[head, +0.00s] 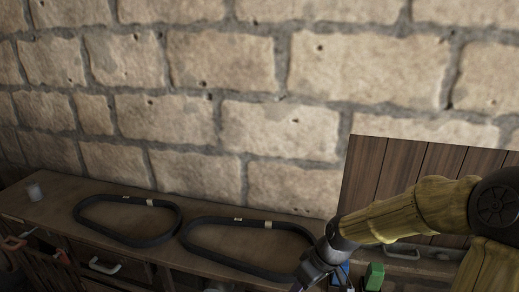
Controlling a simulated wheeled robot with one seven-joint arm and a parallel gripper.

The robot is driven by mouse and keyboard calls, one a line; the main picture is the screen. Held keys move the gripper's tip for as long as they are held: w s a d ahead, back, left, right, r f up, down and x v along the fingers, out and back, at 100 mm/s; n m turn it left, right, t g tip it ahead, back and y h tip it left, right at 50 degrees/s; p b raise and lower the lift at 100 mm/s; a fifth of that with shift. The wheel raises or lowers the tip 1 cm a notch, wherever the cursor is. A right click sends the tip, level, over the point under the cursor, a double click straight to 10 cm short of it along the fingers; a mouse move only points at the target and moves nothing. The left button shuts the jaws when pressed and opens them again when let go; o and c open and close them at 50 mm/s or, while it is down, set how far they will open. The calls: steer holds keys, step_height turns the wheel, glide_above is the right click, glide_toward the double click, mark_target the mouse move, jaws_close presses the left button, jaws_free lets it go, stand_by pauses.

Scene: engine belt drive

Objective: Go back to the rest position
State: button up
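My gripper (309,276) is at the bottom of the head view, right of centre, at the end of my yellow arm. It is small and dark and partly cut off by the lower frame edge, so its opening is unclear. Two black belts lie on the wooden bench (60,208) along the wall. The left belt (90,232) lies flat and apart from my gripper. The right belt (215,257) has its right end close to my gripper in the picture; I cannot tell whether they touch.
A green block (374,277) and a blue item (341,274) are right of my gripper. A wooden panel (375,185) stands behind my arm, against the stone wall (200,100).

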steer(key=s+d+f+m+t+h+b, duration=0.1)
steer(key=s+d+f+m+h+b, duration=0.2)
steer(key=s+m, duration=0.4)
steer(key=shift+s+h+b, duration=0.3)
steer(key=shift+s+b, duration=0.25)
steer(key=shift+s, duration=0.2)
stand_by(0.3)
steer(key=c, duration=0.3)
steer(key=shift+w, duration=0.2)
